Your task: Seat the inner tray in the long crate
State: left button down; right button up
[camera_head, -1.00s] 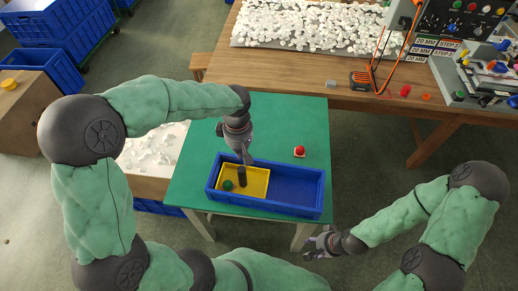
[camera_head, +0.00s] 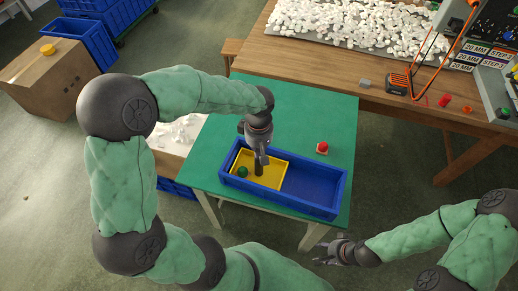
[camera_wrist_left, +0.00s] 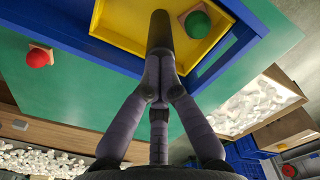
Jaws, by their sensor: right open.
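The long blue crate (camera_head: 318,191) lies on the green table. The yellow inner tray (camera_head: 247,161) is inside its left part; I cannot tell whether it rests flat on the crate floor. A green ball (camera_head: 243,171) sits in the tray's near left corner, and it also shows in the left wrist view (camera_wrist_left: 198,24). A dark upright post (camera_wrist_left: 160,32) stands in the tray. My left gripper (camera_head: 260,158) points down over the tray, its fingers closed together on the post. My right gripper (camera_head: 330,252) is open and empty, near the table's front right side, apart from the crate.
A red ball on a small wooden base (camera_head: 322,148) stands on the green table (camera_head: 300,108) behind the crate. A bin of white pieces is left of the table.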

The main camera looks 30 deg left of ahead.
pick_arm(q)
jog(key=shift+s+f+b, duration=0.1)
jog(key=shift+f+b, duration=0.25)
jog(key=shift+f, duration=0.1)
dwell(0.5)
jog(key=shift+r, duration=0.1)
jog(key=shift+r+p, duration=1.15)
jog(key=shift+r, duration=0.65)
notch_tip(320, 180, up, 11)
